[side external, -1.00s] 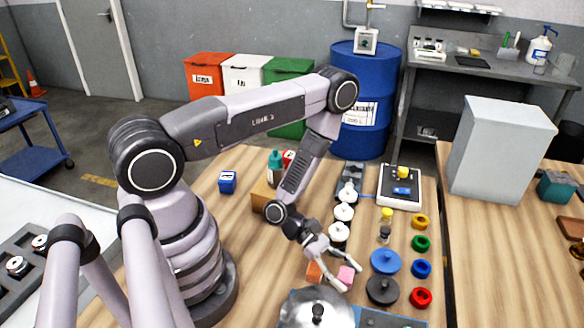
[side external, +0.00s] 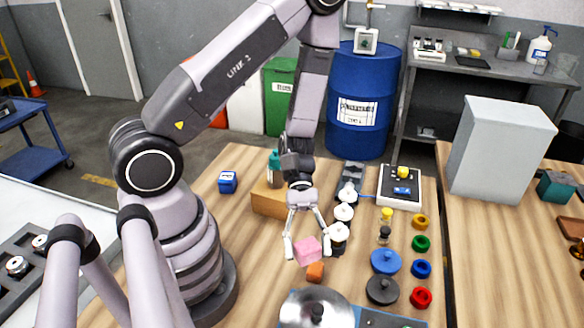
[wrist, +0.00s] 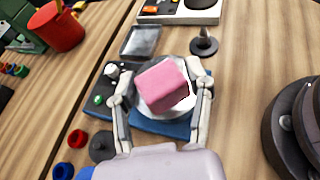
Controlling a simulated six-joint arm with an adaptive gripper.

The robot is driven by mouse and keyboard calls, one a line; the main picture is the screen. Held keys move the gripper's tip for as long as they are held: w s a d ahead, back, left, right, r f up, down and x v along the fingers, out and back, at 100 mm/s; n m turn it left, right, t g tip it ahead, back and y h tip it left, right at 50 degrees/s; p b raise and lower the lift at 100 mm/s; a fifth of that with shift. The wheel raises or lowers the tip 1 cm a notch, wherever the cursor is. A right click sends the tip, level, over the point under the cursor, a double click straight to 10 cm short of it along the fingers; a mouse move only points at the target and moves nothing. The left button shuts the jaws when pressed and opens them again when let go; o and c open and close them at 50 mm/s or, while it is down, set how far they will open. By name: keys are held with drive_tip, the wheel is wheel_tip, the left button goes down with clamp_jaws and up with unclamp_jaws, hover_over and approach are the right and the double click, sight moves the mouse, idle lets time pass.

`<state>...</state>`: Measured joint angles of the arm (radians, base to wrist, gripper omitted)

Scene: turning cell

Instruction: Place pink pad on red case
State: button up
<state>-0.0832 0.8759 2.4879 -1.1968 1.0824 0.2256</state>
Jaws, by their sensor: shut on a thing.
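The pink pad (side external: 308,250) is a small pink block. My gripper (side external: 308,252) is shut on it, with one finger on each side, and appears to hold it above the wooden table. In the wrist view the pink pad (wrist: 162,85) sits tilted between the fingertips (wrist: 160,90). A small orange-red block (side external: 315,271) lies on the table just below and in front of the pad in the side view; I cannot tell if it is the red case. It is not visible in the wrist view.
A round silver pan (side external: 316,308) on a blue base stands at the front. White round knobs (side external: 338,232) stand close right of my gripper. Coloured rings (side external: 421,268) and blue and black discs (side external: 385,261) lie further right. A wooden block (side external: 268,200) is behind left.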

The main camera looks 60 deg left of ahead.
drive_tip(key=s+a+r+m+g+y, duration=0.1)
drive_tip(key=s+a+m+g+y, duration=0.3)
drive_tip(key=s+a+m+g, duration=0.2)
drive_tip(key=w+a+m+g+y, duration=0.1)
drive_tip(key=a+m+g+y, duration=0.1)
drive_tip(key=a+m+y, duration=1.35)
drive_tip(key=w+a+m+t+y, duration=0.6)
drive_tip(key=w+a+t, duration=0.2)
drive_tip(key=w+a, duration=0.65)
drive_tip(key=shift+n+h, duration=0.25)
drive_tip(key=w+a+f, duration=0.2)
drive_tip(key=w+f, duration=0.1)
drive_tip(key=w+a+f, duration=0.2)
drive_tip(key=w+a, duration=0.1)
drive_tip(key=w+a+f, duration=0.2)
drive_tip(key=w+f, duration=0.1)
drive_tip(key=shift+w+a+f, duration=0.3)
drive_tip(key=shift+a+f, duration=0.05)
drive_tip(key=shift+a, duration=0.05)
drive_tip(key=shift+w+a+f, duration=0.25)
drive_tip(key=shift+w+f, duration=0.05)
drive_tip(key=shift+f, duration=0.1)
drive_tip(key=shift+w+f, duration=0.1)
drive_tip(key=shift+f, duration=1.55)
